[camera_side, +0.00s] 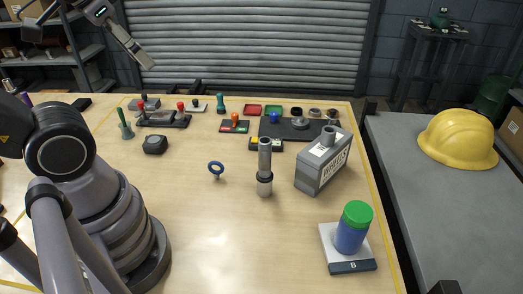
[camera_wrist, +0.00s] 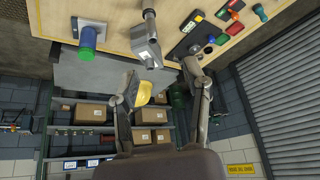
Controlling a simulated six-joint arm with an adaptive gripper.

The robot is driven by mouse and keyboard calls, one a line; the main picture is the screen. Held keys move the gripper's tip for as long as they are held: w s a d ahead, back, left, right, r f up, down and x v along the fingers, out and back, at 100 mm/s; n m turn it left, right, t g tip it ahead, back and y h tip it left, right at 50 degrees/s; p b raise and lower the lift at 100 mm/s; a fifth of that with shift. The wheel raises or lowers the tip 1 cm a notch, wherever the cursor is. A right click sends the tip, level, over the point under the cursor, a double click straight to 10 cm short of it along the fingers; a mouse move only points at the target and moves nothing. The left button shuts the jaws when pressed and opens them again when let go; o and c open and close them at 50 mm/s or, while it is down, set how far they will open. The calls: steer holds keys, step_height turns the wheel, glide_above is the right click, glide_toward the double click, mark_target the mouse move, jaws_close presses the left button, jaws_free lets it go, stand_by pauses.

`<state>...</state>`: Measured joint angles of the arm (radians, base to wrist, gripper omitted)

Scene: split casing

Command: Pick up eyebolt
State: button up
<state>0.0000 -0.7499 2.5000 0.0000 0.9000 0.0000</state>
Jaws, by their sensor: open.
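My gripper (camera_side: 147,64) is high at the upper left in the side view, well above the table and far from the eyebolt. In the wrist view my gripper (camera_wrist: 162,70) has its two fingers spread wide apart, with nothing between them.
A grey labelled box (camera_side: 324,162) stands right of the post. A blue jar with a green lid (camera_side: 354,228) sits on a plate marked B at the front right. A dark mouse-like object (camera_side: 155,144) lies left of the eyebolt. Clear tabletop surrounds the eyebolt.

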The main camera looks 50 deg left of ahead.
steer(key=n+g+h, duration=0.3)
steer(key=n+h, duration=1.2)
steer(key=n, duration=0.3)
glide_above(220, 167)
steer(key=s, duration=0.1)
step_height(220, 167, down, 24)
steer(key=a+f+n+t, duration=0.1)
steer(key=f+n+t, duration=0.1)
steer(key=a+f+n+t, duration=0.1)
steer(key=f+t, duration=0.1)
steer(key=f+n+t, duration=0.2)
steer(key=f, duration=0.1)
steer(key=shift+w+a+f+n+h, duration=0.1)
steer(key=shift+a+n+h, duration=0.2)
steer(key=shift+a+h, duration=0.1)
step_height(220, 167, down, 7)
steer(key=shift+r, duration=0.2)
steer(key=shift+w+d+f, duration=0.2)
steer(key=shift+w+d, duration=0.05)
steer(key=shift+d, duration=0.15)
steer(key=shift+w+d+f, duration=0.2)
steer(key=shift+d, duration=0.2)
steer(key=shift+w+d, duration=0.25)
steer(key=shift+d, duration=0.2)
jaws_close()
